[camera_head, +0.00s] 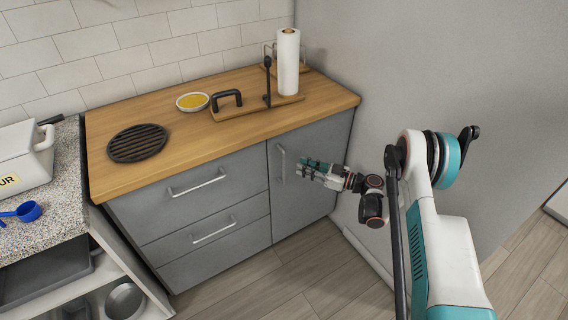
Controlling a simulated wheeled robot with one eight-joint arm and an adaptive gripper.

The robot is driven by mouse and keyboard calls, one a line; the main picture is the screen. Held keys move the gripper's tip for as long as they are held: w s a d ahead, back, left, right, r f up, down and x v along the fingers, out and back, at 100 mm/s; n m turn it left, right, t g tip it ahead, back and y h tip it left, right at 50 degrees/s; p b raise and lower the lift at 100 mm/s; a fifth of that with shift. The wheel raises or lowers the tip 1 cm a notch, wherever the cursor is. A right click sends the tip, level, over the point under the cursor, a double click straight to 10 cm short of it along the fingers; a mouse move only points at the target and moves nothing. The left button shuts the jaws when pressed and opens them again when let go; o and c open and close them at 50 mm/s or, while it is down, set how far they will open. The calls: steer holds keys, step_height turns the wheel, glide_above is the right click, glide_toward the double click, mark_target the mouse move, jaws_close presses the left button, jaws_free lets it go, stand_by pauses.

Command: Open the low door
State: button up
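The low door (311,203) is the grey front at the right end of the cabinet, below the wooden worktop. It looks shut, flush with the drawer fronts. Its vertical metal handle (281,164) is near the door's left edge. My gripper (303,167) is in front of the door, just right of the handle, with its fingers pointing left towards it. It looks apart from the handle, though the depth between them is hard to judge. The fingers are too small to tell whether they are open or shut. My gripper hides part of the door's middle.
Two drawers with bar handles (198,182) are left of the door. The worktop (140,177) holds a round black grate (138,142), a yellow-filled bowl (193,102) and a paper towel roll (288,62). A grey wall (440,60) stands close on the right. Floor (245,284) in front is clear.

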steer(key=b+x, duration=0.2)
steer(key=x, duration=0.7)
steer(key=shift+d, duration=0.1)
steer(key=shift+c, duration=0.3)
jaws_close()
